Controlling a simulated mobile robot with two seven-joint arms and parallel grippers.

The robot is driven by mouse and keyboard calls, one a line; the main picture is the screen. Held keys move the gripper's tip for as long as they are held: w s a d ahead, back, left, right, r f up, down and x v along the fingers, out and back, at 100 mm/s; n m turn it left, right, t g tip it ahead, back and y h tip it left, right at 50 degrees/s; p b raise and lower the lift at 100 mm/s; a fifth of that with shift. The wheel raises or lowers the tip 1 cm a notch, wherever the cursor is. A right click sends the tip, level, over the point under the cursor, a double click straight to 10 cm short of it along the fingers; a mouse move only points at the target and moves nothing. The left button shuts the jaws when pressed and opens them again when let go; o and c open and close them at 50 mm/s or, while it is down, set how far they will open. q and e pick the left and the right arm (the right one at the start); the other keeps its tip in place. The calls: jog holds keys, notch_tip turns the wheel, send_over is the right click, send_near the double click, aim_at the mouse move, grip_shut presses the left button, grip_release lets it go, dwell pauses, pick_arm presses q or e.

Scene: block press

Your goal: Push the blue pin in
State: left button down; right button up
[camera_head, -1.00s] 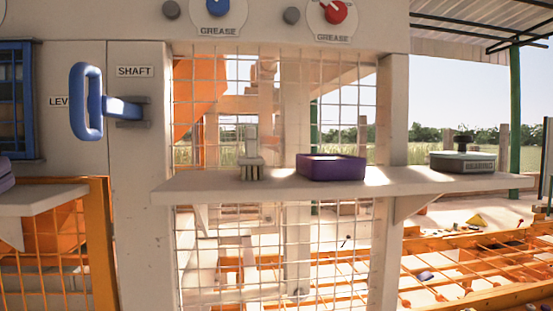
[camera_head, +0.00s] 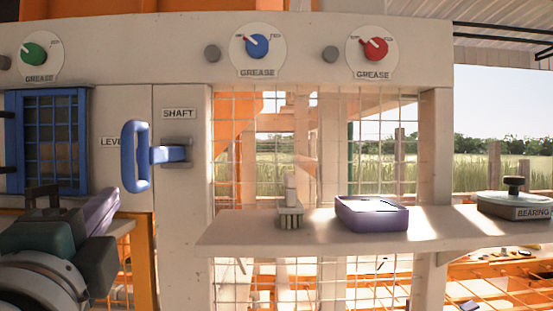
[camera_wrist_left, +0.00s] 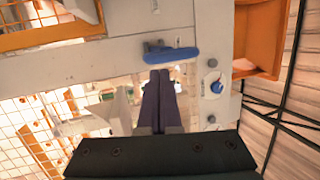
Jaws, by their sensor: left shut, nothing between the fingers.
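The blue round knob (camera_head: 256,46) sits on a white GREASE dial on the upper beam of the press. A grey round pin end (camera_head: 212,53) is left of that dial and another grey one (camera_head: 330,54) is right of it. I cannot make out a separate blue pin. My left gripper (camera_head: 112,197) is at the lower left, below and left of the blue handle (camera_head: 137,157). In the left wrist view its purple fingers (camera_wrist_left: 160,74) are shut and empty, pointing toward the blue handle (camera_wrist_left: 171,55); contact is unclear. The blue knob (camera_wrist_left: 216,87) shows there too. My right gripper is out of view.
A shelf (camera_head: 230,240) juts out below, bearing a brush (camera_head: 290,212), a purple tray (camera_head: 372,213) and a BEARING-labelled container (camera_head: 514,204). Red (camera_head: 375,48) and green (camera_head: 33,54) dial knobs flank the blue one. Wire mesh fills the opening.

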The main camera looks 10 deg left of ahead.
aim_at(127, 181)
pick_arm(q)
jog(key=p+x, duration=0.2)
jog(key=x, duration=0.2)
jog(key=shift+r, duration=0.15)
jog(key=shift+w+a, duration=0.2)
jog(key=shift+w, duration=0.2)
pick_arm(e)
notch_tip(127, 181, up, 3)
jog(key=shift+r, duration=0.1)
